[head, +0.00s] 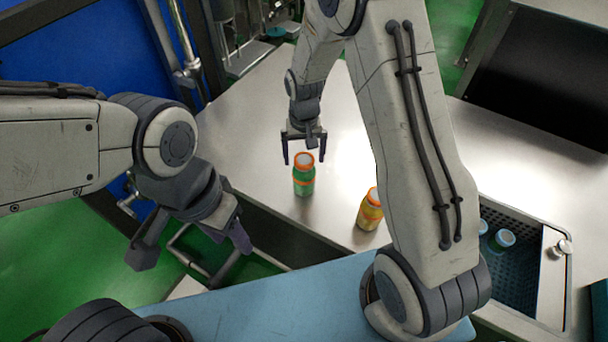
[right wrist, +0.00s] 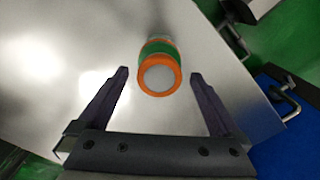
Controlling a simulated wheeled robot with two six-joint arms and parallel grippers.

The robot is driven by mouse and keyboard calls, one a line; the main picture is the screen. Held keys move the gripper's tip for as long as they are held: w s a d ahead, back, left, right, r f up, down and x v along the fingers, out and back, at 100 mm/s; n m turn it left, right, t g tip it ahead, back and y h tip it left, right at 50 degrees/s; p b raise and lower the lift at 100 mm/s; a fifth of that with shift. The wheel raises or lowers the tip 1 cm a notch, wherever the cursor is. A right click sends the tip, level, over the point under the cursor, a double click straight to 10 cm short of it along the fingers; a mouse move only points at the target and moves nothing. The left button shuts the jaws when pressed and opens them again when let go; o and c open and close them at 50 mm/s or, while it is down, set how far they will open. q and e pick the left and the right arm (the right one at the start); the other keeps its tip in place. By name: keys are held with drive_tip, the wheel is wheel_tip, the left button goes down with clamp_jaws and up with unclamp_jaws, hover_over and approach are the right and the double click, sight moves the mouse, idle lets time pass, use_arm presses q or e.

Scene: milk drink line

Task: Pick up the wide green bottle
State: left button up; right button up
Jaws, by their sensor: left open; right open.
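The wide green bottle (head: 304,177) has an orange rim and a pale top and stands upright on the metal table (head: 250,140). My right gripper (head: 304,160) is open just behind and above it, with its fingers pointing down. In the right wrist view the bottle (right wrist: 158,68) shows from above, just beyond and between the two open fingertips (right wrist: 158,75), apart from both. My left gripper (head: 195,250) is open and empty at the left, away from the bottle, off the table's edge.
A yellow-orange bottle (head: 370,210) stands to the right of the green one, partly behind my right arm. A dark crate (head: 553,270) at the right holds a few blue-capped bottles (head: 502,239). The table around the green bottle is clear on its left.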

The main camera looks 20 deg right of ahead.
sight(304, 175)
wheel_tip(304, 175, down, 5)
drive_tip(key=shift+f+p, duration=0.1)
drive_tip(key=shift+p, duration=0.3)
clamp_jaws()
